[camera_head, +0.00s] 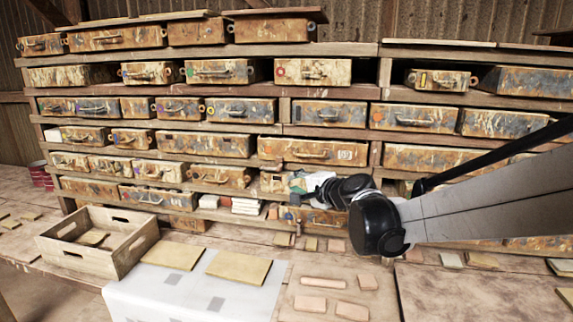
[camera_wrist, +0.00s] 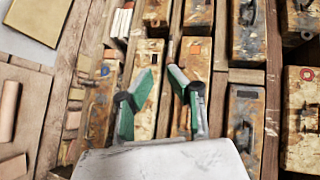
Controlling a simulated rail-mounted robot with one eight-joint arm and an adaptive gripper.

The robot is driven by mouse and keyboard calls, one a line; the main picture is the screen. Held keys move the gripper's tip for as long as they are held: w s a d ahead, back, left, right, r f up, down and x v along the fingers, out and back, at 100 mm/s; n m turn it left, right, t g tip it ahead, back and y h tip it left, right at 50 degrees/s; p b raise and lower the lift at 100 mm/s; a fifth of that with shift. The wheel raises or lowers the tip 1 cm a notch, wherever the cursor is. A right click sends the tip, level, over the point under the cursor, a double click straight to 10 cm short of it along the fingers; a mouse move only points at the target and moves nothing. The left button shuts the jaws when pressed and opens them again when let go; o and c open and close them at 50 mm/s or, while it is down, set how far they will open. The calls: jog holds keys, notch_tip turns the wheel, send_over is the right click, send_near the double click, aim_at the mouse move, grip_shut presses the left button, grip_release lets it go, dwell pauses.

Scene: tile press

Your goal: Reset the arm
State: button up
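My arm reaches in from the right in the head view. My gripper (camera_head: 296,188) is in front of the lower middle of a rack of rusty metal drawers (camera_head: 312,151). In the wrist view, the green-padded fingers of my gripper (camera_wrist: 163,73) stand apart with nothing held between them. Rusty drawer fronts (camera_wrist: 205,62) show behind and around the fingers. I cannot tell whether a fingertip touches a drawer. The gripper and arm hide part of the lower drawers.
A wooden crate (camera_head: 132,260) stands at the left of the worktop. Two yellowish tiles (camera_head: 240,267) lie on a white sheet (camera_head: 190,301). Several pinkish pieces (camera_head: 323,283) lie on a board beside it. A stack of pale slabs (camera_head: 246,206) sits in the lower rack.

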jog(key=s+d+f+n+g+h+b, duration=0.2)
jog(key=s+d+f, duration=0.3)
jog(key=s, duration=0.7)
jog(key=s+d+f+n+g+h+b, duration=0.1)
jog(key=s+d+f+n, duration=0.4)
jog(key=s, duration=0.8)
jog(key=s+d+f+n+g+h+b, duration=0.2)
jog(key=s+d+f+h, duration=0.3)
jog(key=s, duration=0.7)
jog(key=shift+s+d+f+n+g+b, duration=0.15)
jog(key=shift+d+f+n+g+b, duration=0.15)
jog(key=shift+d+n+b, duration=0.6)
jog(key=shift+d+p, duration=0.2)
jog(key=shift+p, duration=0.1)
